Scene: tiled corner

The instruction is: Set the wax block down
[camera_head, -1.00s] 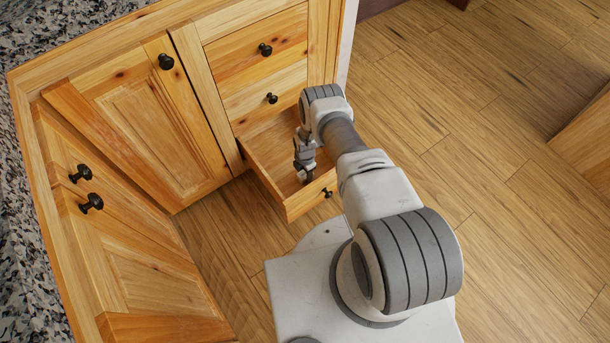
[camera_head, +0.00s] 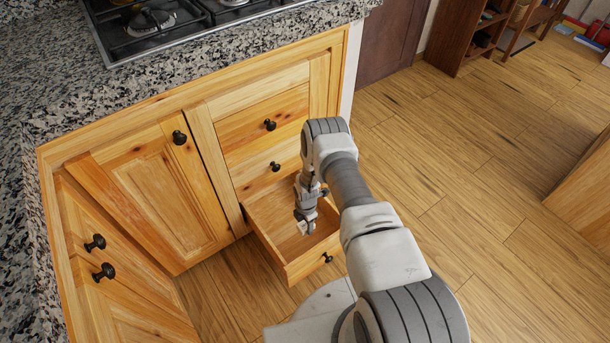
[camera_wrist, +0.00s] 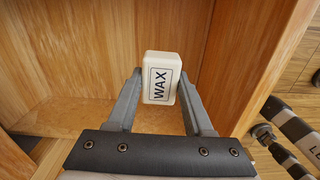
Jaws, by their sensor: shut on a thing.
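The wax block (camera_wrist: 161,80) is a small white block with rounded edges and a black-framed WAX label. In the wrist view it sits between the two grey fingers of my gripper (camera_wrist: 160,100), which is shut on it. In the head view my gripper (camera_head: 305,224) points down inside the outline of the open bottom drawer (camera_head: 271,240). The block is too small there to make out clearly. Wooden walls and a wooden floor lie beyond the block in the wrist view. I cannot tell whether the block touches the drawer floor.
Closed drawers (camera_head: 262,122) with black knobs stand above the open one. A cabinet door (camera_head: 160,195) is at left, under a granite counter (camera_head: 220,65) with a gas hob (camera_head: 180,20). Wooden floor (camera_head: 470,170) lies clear to the right.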

